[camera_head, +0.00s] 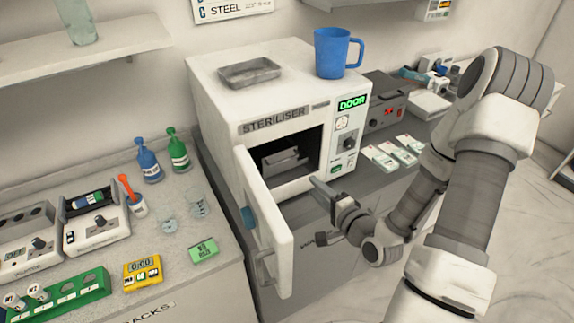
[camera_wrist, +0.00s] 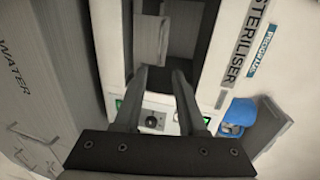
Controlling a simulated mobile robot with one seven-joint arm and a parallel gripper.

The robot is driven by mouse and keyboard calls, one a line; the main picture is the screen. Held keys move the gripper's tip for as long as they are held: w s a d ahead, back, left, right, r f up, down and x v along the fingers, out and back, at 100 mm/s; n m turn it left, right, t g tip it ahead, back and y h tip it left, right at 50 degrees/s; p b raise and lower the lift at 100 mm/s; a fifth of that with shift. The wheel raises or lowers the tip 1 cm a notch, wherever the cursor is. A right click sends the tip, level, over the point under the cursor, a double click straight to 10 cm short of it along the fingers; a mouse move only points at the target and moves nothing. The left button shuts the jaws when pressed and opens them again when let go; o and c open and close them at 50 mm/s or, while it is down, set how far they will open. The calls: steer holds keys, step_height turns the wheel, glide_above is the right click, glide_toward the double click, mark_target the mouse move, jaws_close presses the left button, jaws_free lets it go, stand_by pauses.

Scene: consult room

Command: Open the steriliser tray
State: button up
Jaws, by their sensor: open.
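The white steriliser (camera_head: 215,85) stands on the counter with its front door (camera_head: 262,215) swung open toward me. The grey steriliser tray (camera_head: 283,160) sits inside the dark chamber. In the wrist view, a grey part that looks like this tray (camera_wrist: 150,45) shows in the chamber ahead of the fingers. My gripper (camera_head: 328,195) is in front of the opening, at its lower right, apart from the tray. It is open and empty; both fingers (camera_wrist: 162,80) point toward the chamber in the wrist view. The deeper part of the tray is hidden.
A metal dish (camera_head: 250,72) and a blue mug (camera_head: 332,52) stand on top of the steriliser. The open door bounds the space to the left. Packets (camera_head: 390,153) and a dark box device (camera_head: 385,103) are on the right. Bottles (camera_head: 178,150) stand at the left.

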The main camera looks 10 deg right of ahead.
steer(key=b+x, duration=1.2)
steer(key=x, duration=0.4)
jaws_close()
stand_by(1.5)
